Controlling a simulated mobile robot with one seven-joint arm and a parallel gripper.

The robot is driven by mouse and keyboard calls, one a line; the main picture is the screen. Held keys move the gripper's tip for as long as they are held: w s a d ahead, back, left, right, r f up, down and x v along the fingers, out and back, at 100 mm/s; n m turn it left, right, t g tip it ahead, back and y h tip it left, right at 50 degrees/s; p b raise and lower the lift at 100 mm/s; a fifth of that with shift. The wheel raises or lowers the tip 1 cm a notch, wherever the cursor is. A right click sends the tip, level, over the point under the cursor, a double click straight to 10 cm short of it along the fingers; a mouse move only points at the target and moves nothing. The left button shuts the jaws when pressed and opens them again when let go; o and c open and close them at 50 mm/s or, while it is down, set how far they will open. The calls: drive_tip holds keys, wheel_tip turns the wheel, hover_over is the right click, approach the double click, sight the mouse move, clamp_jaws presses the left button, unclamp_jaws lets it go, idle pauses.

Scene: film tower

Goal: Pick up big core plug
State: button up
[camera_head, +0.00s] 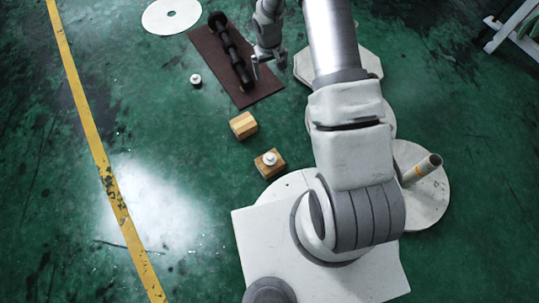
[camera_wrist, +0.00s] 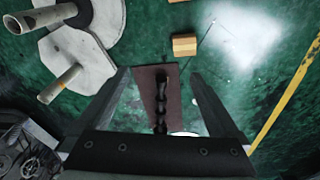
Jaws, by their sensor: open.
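Two small white plugs show in the head view. One plug (camera_head: 195,79), with a dark underside, stands on the green floor left of the brown mat. The other plug (camera_head: 270,158) sits on top of a wooden block (camera_head: 267,170). I cannot tell for sure which is the big core plug. My gripper (camera_head: 268,66) is open and empty, over the right side of the mat, to the right of the floor plug. In the wrist view, its fingers (camera_wrist: 160,76) stand wide apart, with the mat and a black shaft below between them. I make out neither plug there.
A black ribbed shaft (camera_head: 232,52) lies on the brown mat (camera_head: 262,88). A second wooden block (camera_head: 243,125) stands on the floor. A white disc (camera_head: 171,14) lies at the top. White plates with upright tubes (camera_wrist: 62,84) stand beside me. The floor at left is clear.

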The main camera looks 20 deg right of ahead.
drive_tip(key=s+f+b, duration=0.2)
drive_tip(key=s+f, duration=0.1)
drive_tip(key=f, duration=1.4)
drive_tip(key=g+y+b, duration=0.1)
drive_tip(key=g+b, duration=0.1)
drive_tip(key=b, duration=0.1)
approach(270, 157)
wheel_tip(270, 157, down, 6)
drive_tip(key=b, duration=0.4)
drive_tip(key=shift+s+r+b, duration=0.1)
drive_tip(key=shift+s+b, duration=0.05)
drive_tip(key=shift+b, duration=0.25)
drive_tip(key=shift+f+b, duration=1.6)
drive_tip(key=shift+f, duration=1.4)
drive_tip(key=c, duration=1.2)
drive_tip(key=shift+o, duration=0.2)
drive_tip(key=shift+r, duration=0.15)
